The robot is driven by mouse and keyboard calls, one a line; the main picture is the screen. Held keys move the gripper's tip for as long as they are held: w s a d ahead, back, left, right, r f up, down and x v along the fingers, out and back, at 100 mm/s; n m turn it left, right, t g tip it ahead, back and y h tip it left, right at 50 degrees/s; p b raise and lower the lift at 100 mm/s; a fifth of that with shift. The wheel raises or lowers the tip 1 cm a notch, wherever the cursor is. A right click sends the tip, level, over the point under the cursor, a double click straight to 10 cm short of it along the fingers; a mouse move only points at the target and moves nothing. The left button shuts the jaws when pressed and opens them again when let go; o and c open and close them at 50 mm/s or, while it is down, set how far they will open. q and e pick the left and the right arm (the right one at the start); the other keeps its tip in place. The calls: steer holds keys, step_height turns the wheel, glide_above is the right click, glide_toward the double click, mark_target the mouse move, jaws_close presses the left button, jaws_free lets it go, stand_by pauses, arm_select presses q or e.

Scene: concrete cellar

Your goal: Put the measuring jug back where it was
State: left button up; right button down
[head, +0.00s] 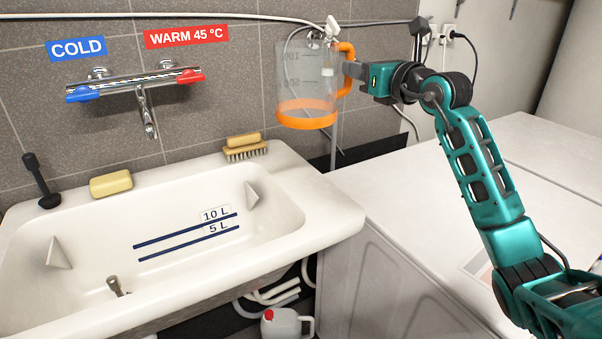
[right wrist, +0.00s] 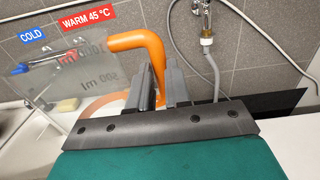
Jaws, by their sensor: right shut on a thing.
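The measuring jug (head: 306,85) is clear with an orange base and an orange handle. It is upright in the air above the gap between the sink and the white machine, in front of the tiled wall. My right gripper (head: 350,72) is shut on its handle from the right. In the right wrist view the orange handle (right wrist: 140,42) runs between the fingers (right wrist: 160,88), and the clear jug wall (right wrist: 82,75) with its printed scale is at left. My left gripper is not in view.
The white sink (head: 330,218) has a yellow sponge (head: 111,184), a brush (head: 246,153) and a black plunger-like tool (head: 42,182) on its back rim. A tap (head: 140,85) is above it. The white machine top (head: 420,180) is mostly clear. A canister (head: 287,325) stands below.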

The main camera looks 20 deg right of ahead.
arm_select(q)
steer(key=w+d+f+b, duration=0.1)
steer(key=b, duration=0.1)
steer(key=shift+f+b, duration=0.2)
steer(key=shift+b, duration=0.2)
arm_select(e)
step_height(320, 180, down, 19)
steer(key=d, duration=0.1)
steer(key=shift+w+d+r+h, duration=0.2)
steer(key=shift+d+h, duration=0.1)
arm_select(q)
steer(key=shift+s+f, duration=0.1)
arm_select(e)
steer(key=shift+f, duration=0.15)
steer(key=c, duration=1.1)
jaws_free()
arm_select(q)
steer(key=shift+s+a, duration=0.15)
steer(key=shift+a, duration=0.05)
arm_select(e)
steer(key=s, duration=0.8)
steer(key=s+d, duration=0.1)
steer(key=s, duration=0.3)
